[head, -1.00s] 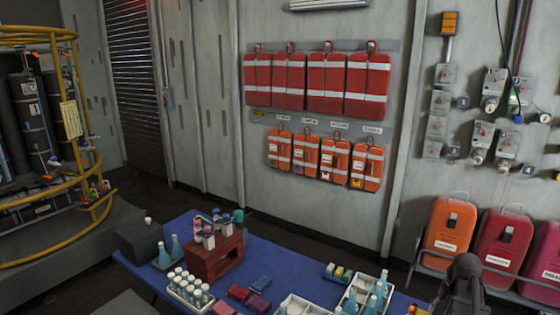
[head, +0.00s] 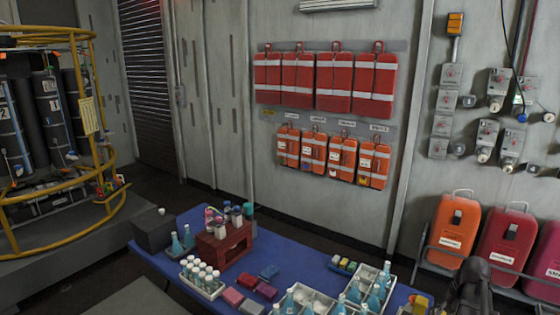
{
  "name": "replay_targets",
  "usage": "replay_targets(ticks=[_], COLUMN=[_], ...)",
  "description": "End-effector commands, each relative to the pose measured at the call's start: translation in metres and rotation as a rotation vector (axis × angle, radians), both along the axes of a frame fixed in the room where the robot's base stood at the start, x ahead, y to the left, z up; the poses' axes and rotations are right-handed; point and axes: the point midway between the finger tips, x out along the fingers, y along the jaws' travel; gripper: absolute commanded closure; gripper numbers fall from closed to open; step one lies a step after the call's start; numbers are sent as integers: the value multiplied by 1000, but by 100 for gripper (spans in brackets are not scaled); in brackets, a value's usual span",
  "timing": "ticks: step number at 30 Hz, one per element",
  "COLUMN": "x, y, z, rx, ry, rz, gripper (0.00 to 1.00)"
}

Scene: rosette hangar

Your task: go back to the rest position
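A dark grey arm part of mine (head: 470,285) shows at the lower right edge of the head view, by the right end of the blue table. My gripper's fingers cannot be made out there, so its opening and anything it may hold are hidden. The blue table (head: 290,238) stands below and ahead of me. No marker of a rest position shows.
The table bears a red-brown rack (head: 222,245), a tray of white-capped bottles (head: 201,280), a white tray (head: 311,301) and teal bottles (head: 376,298). Orange and red cases (head: 456,232) stand at the right wall. A yellow-railed cage (head: 104,147) stands left.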

Motion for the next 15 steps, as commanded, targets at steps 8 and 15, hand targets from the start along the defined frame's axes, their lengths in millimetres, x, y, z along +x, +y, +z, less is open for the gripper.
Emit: replay_targets(ticks=[8, 15], x=[3, 6], y=[17, 41], z=[-4, -9], rx=[-14, -34], ry=[-13, -33], rz=[141, 349], gripper=[53, 53])
